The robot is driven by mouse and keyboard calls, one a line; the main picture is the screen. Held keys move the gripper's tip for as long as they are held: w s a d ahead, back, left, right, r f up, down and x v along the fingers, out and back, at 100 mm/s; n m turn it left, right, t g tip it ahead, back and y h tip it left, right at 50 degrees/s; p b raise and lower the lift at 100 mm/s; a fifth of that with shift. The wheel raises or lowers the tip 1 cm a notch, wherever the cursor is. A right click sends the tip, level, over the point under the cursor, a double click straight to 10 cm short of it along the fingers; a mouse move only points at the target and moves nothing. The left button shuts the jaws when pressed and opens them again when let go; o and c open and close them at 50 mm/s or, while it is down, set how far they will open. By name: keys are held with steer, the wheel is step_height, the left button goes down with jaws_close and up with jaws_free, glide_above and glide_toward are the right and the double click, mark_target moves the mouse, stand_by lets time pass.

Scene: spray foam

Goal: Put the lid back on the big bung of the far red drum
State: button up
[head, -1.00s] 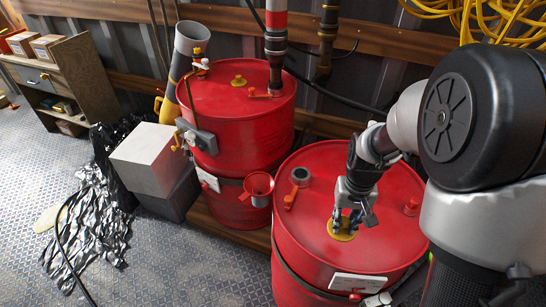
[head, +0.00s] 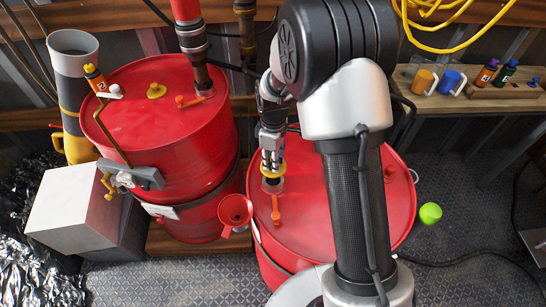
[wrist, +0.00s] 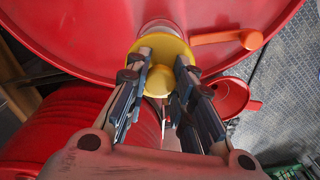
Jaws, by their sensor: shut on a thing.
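The yellow lid (head: 266,170) is held between the fingers of my gripper (head: 270,158), over the right-hand red drum (head: 310,235). The open grey bung (head: 273,186) of that drum lies just under the lid, partly hidden by it. I cannot tell whether they touch. In the wrist view my gripper (wrist: 162,90) is shut on the yellow lid (wrist: 172,48), with the pale bung ring (wrist: 163,26) showing just beyond it. An orange lever (head: 275,210) lies beside the bung. The left-hand red drum (head: 140,115) carries a yellow cap (head: 156,91) and a pipe.
A red funnel (head: 235,211) hangs between the drums. A pale box (head: 75,208) stands left of them. Dark pipes (head: 192,45) rise behind. A shelf (head: 450,98) with mugs and bottles is at right. A green cup-like thing (head: 430,213) shows right of the drum.

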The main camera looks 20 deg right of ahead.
steer(key=shift+s+f+b, duration=0.1)
steer(key=shift+f+b, duration=0.25)
steer(key=shift+f, duration=0.1)
steer(key=shift+f+b, duration=1.85)
steer(key=shift+f, duration=0.85)
steer(key=shift+f, duration=0.15)
steer(key=o, duration=1)
steer(key=shift+o, duration=0.4)
steer(key=o, duration=0.4)
steer(key=shift+o, duration=0.2)
